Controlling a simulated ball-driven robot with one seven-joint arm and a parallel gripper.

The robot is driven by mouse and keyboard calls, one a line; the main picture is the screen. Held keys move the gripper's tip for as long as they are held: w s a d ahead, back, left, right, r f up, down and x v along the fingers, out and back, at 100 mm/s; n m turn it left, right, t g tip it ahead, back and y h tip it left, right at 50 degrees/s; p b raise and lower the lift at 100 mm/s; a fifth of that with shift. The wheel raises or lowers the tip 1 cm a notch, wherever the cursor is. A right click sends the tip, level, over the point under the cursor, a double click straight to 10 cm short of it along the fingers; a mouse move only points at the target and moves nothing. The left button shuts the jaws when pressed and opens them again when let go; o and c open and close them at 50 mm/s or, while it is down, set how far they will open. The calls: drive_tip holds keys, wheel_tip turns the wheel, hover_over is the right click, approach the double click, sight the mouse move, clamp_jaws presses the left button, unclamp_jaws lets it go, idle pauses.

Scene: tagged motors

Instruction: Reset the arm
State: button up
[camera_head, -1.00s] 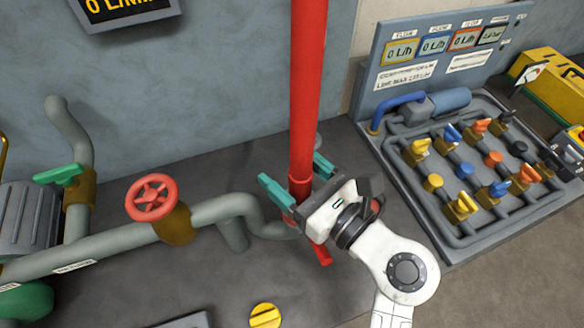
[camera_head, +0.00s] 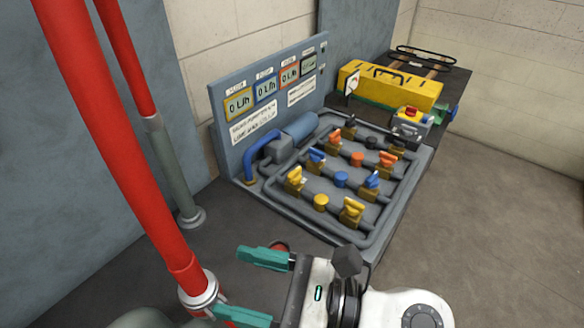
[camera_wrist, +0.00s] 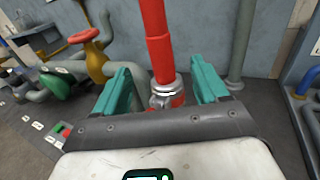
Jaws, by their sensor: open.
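My gripper (camera_head: 252,287) is at the bottom middle of the head view, with its two teal fingers apart. In the wrist view the gripper (camera_wrist: 160,92) also shows open, with the red vertical pipe (camera_wrist: 158,45) and its silver collar visible between the fingers. In the head view the red pipe (camera_head: 115,140) runs down the left to a collar close to the fingertips. I cannot tell whether the fingers touch it. Nothing is seen clamped in the jaws. My white arm link is at the bottom right.
A valve panel (camera_head: 240,100) with yellow, blue, orange and black valves stands beyond the gripper. A yellow toolbox (camera_head: 392,88) is behind it. A second red pipe (camera_head: 127,55) stands by the wall. A red handwheel (camera_wrist: 83,37) shows left in the wrist view. Floor at right is clear.

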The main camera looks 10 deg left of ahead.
drive_tip(key=w+d+r+m+t, duration=0.4)
drive_tip(key=w+d+m+t, duration=0.1)
drive_tip(key=d+m+t, duration=0.3)
drive_tip(key=w+d+r+m+t, duration=0.4)
drive_tip(key=w+d+m+t, duration=0.1)
drive_tip(key=m+t, duration=0.35)
drive_tip(key=w+d+f+m+t+h, duration=0.2)
drive_tip(key=d+f+m+h, duration=0.2)
drive_tip(key=d+m+h, duration=0.7)
drive_tip(key=w+d+f+m+t+h, duration=0.15)
drive_tip(key=d+f+m+h, duration=0.35)
drive_tip(key=d+m+h, duration=0.65)
drive_tip(key=s+d+f+m+g, duration=0.3)
drive_tip(key=f+m+g, duration=0.15)
drive_tip(key=f, duration=0.35)
drive_tip(key=s+d+f+m+g, duration=0.3)
drive_tip(key=s+f+m+g, duration=0.1)
drive_tip(key=f+m, duration=0.25)
drive_tip(key=s+a+f+m+g+y, duration=0.1)
drive_tip(key=s+f+m+g+y, duration=0.1)
drive_tip(key=s+f+g, duration=0.3)
drive_tip(key=s+a+f+m+g+y, duration=0.2)
drive_tip(key=s+f+g, duration=0.3)
drive_tip(key=s, duration=0.8)
wheel_tip(320, 180, down, 2)
drive_tip(key=shift+f+m, duration=0.1)
drive_tip(key=shift+m, duration=0.2)
